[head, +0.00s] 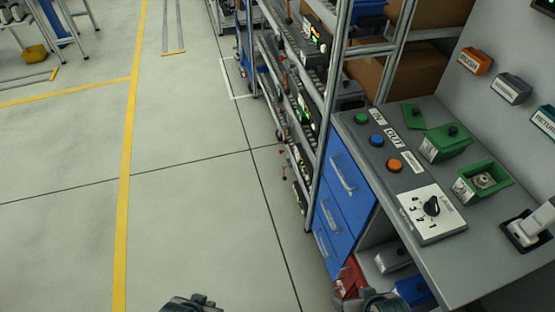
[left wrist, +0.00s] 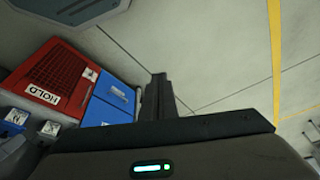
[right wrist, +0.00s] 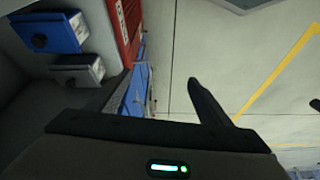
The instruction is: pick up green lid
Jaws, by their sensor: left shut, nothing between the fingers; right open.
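A green box with a green lid and dark knob (head: 452,132) stands on the grey workbench (head: 450,255), at the right of the head view. An open green box (head: 483,182) with a metal part inside is in front of it. A flat green piece (head: 413,116) lies behind and left; I cannot tell if it is a loose lid. My left gripper (left wrist: 157,97) is shut and empty over the floor, away from the bench. My right gripper (right wrist: 160,105) is open and empty, low beside the bench's front. Both show only partly at the bottom of the head view.
A panel with coloured buttons (head: 376,140) and a dial box (head: 432,212) occupy the bench's left side. Blue drawers (head: 345,190) and a shelf with a red HOLD bin (left wrist: 55,72) are below. A metal rack stands behind.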

